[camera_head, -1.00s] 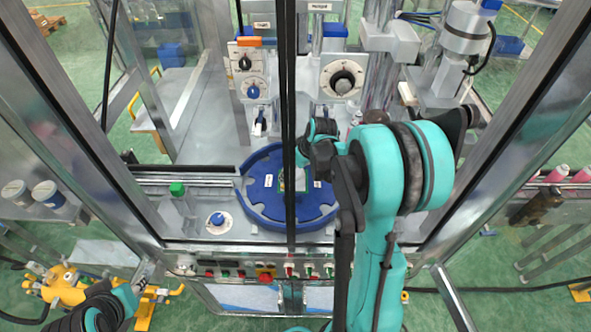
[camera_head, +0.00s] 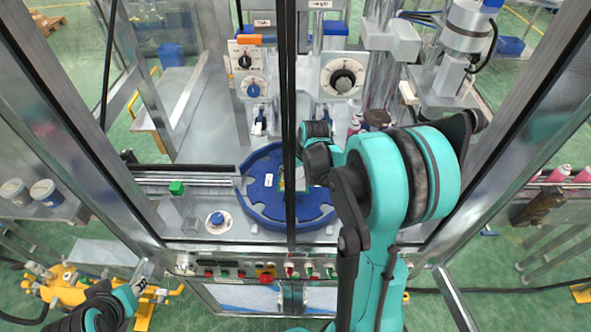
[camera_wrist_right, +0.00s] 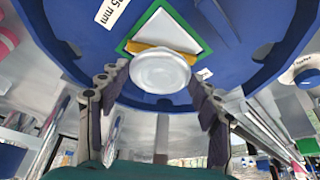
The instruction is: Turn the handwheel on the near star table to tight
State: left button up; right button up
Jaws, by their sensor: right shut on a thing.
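The near star table (camera_head: 262,213) is a blue round plate in the front middle of the head view. Its underside or face fills the top of the right wrist view (camera_wrist_right: 240,60), with a "mm" label. A white round handwheel (camera_wrist_right: 160,72) sits at its centre, by a yellow piece and a green-edged white square. My right gripper (camera_wrist_right: 157,84) has one finger on each side of the handwheel and is shut on it. In the head view my right arm and a dark post hide most of this grip. My left gripper (camera_head: 144,274) hangs at the lower left, away from the table; its opening is unclear.
A dark vertical frame post (camera_head: 291,120) crosses in front of the table. A blue knob (camera_head: 217,219) and a green-capped block (camera_head: 177,188) stand left of it. A button panel (camera_head: 240,272) runs along the front. Dial panels (camera_head: 342,76) stand behind.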

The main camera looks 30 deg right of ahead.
jog(key=m, duration=0.2)
jog(key=m+h, duration=0.1)
jog(key=m, duration=0.1)
jog(key=m+h+b, duration=0.1)
jog(key=shift+a+m+g, duration=0.3)
jog(key=shift+m+g, duration=0.1)
jog(key=shift+m, duration=0.3)
jog(key=o, duration=1.2)
jog(key=shift+c, duration=0.2)
jog(key=v, duration=1.2)
jog(key=shift+a, duration=0.25)
jog(key=shift+w, duration=0.1)
